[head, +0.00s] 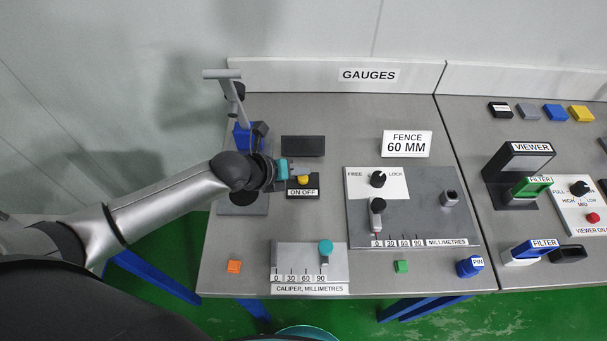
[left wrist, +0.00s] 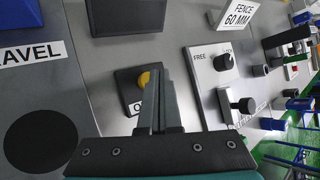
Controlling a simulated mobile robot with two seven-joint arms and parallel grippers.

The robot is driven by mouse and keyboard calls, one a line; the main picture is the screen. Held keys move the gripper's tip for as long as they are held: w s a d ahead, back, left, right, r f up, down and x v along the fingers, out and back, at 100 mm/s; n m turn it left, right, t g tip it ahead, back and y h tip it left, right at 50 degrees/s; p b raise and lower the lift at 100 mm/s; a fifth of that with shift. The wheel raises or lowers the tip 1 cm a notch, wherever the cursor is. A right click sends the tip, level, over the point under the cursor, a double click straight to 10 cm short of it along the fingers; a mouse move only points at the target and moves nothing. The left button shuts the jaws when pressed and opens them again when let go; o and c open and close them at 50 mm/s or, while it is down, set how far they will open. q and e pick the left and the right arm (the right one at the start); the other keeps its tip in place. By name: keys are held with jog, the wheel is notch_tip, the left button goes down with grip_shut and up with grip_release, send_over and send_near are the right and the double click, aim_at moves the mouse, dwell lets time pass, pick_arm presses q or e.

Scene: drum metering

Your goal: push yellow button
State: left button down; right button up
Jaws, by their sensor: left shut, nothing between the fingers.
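The yellow button (head: 303,180) sits on a dark box (head: 303,190) labelled ON OFF on the left table. In the left wrist view the yellow button (left wrist: 144,79) shows partly, just left of the fingers and partly hidden by them. My left gripper (head: 305,175) is shut and empty, with its fingertips at or just above the button. I cannot tell whether they touch it. In the left wrist view the shut fingers (left wrist: 157,85) point at the box. My right gripper is not in view.
A dark block (head: 303,146) stands behind the box. A blue stand with a lever (head: 243,135) is left of it. The fence gauge plate (head: 455,190) with knobs lies right, and the caliper plate (head: 300,257) in front. Bare table lies between them.

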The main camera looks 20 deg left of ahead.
aim_at(300, 181)
pick_arm(q)
jog(key=shift+f, duration=0.1)
jog(key=shift+f+b, duration=0.3)
jog(key=shift+f, duration=0.25)
dwell(0.3)
jog(key=shift+r+p, duration=0.55)
jog(key=shift+r, duration=0.15)
notch_tip(300, 181, up, 6)
jog(key=p, duration=0.5)
jog(key=shift+p, duration=0.4)
